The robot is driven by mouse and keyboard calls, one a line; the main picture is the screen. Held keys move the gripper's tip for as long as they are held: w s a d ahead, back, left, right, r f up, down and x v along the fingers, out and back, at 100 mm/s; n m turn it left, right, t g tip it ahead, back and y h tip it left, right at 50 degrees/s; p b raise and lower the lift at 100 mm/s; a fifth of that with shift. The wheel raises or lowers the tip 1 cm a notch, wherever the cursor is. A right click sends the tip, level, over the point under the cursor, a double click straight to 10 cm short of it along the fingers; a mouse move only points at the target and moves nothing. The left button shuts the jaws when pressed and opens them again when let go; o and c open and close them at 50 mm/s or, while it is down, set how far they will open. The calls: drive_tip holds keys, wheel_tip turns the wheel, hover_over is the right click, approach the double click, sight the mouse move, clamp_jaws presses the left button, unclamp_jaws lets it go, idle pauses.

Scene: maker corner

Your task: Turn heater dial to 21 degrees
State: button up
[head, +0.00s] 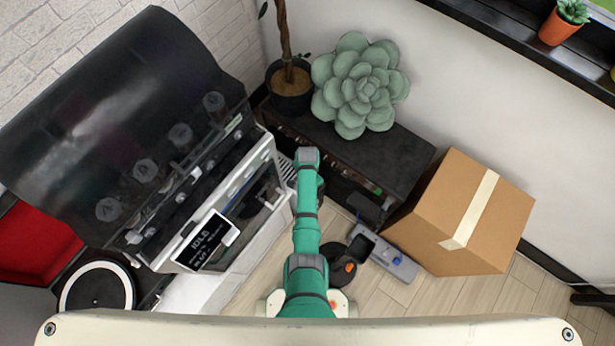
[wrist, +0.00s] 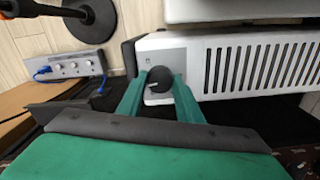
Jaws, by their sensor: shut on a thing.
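The heater (wrist: 258,66) is a white box with a slotted grille and a grey control panel at its left end in the wrist view. Its round black dial (wrist: 158,79) sits on that panel. My gripper (wrist: 159,81) has one green finger on each side of the dial and is shut on it. A small light mark shows on the dial's left side, but I cannot read a degree value. In the head view only a small slatted part of the heater (head: 287,168) shows beside my green arm; the dial and fingertips are hidden there.
A large printer-like machine (head: 240,180) stands left of my arm. A black shelf (head: 400,150) with a succulent (head: 362,85) is behind. A cardboard box (head: 465,212) and a grey device with cables (head: 395,262) are at right. Some wooden floor is clear.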

idle(0.5)
drive_tip(key=o, duration=1)
drive_tip(key=shift+o, duration=0.2)
wheel_tip(320, 180, up, 11)
drive_tip(key=shift+f, duration=0.15)
